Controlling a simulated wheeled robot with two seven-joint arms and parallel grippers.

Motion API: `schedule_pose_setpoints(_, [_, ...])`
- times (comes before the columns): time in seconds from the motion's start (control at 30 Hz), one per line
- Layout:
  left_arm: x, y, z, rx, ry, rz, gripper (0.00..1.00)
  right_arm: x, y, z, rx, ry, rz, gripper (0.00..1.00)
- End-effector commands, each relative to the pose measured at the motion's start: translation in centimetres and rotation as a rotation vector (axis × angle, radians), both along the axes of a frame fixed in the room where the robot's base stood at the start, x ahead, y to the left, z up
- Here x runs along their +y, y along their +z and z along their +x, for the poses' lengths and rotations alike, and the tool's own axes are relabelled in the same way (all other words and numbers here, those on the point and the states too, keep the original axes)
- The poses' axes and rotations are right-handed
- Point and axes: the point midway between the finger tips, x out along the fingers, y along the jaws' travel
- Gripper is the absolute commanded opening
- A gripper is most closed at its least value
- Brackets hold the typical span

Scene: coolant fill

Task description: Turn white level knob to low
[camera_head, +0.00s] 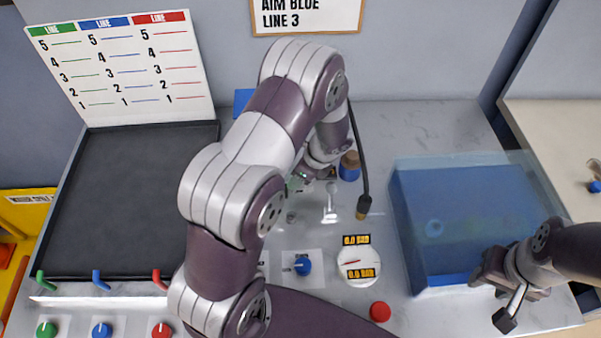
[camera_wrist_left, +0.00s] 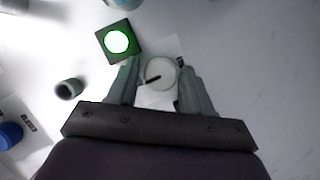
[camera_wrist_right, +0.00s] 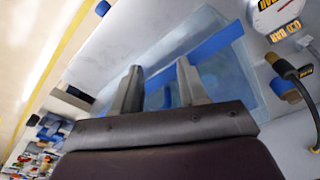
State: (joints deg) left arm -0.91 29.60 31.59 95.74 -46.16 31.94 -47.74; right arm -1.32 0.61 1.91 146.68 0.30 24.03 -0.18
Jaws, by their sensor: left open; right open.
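The white level knob (camera_wrist_left: 156,73) is a round white dial with a dark pointer mark, on a pale plate in the left wrist view. My left gripper (camera_wrist_left: 158,84) is open, with one finger on each side of the knob; I cannot tell whether they touch it. In the head view my left arm hides most of this area, and the left gripper (camera_head: 298,183) only partly shows beyond the arm. My right gripper (camera_head: 500,300) is open and empty over the front of the clear blue bin, and its spread fingers show in the right wrist view (camera_wrist_right: 158,88).
A lit green lamp (camera_wrist_left: 117,42) and a grey cylinder (camera_wrist_left: 70,89) stand near the knob. A blue knob (camera_head: 302,266), a gauge (camera_head: 358,267) and a red button (camera_head: 380,311) lie in front. The blue bin (camera_head: 405,235) fills the right; a black tray (camera_head: 130,190) is left.

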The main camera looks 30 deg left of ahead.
Motion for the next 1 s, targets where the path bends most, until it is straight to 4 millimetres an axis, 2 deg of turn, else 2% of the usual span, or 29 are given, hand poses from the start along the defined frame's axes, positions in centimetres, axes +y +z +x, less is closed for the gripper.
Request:
schedule_pose_setpoints(0.1, [0.0,0.0,0.0,0.000,0.000,0.000,0.50,0.0,0.0,0.0,0.000,0.000,0.000,0.43])
schedule_pose_setpoints(0.17, [0.0,0.0,0.0,0.000,0.000,0.000,0.34,0.0,0.0,0.0,0.000,0.000,0.000,0.43])
schedule_pose_setpoints(0.23, [0.0,0.0,0.0,0.000,0.000,0.000,0.11,0.0,0.0,0.0,0.000,0.000,0.000,0.43])
schedule_pose_setpoints(0.27, [0.0,0.0,0.0,0.000,0.000,0.000,0.09,0.0,0.0,0.0,0.000,0.000,0.000,0.43])
schedule_pose_setpoints(0.67, [0.0,0.1,0.0,0.002,0.071,0.001,0.09,0.0,0.4,0.0,0.000,0.000,0.000,0.43])
schedule_pose_setpoints(1.0, [0.1,0.2,0.2,0.002,0.339,0.001,0.09,0.0,1.3,0.0,0.000,0.000,0.000,0.43])
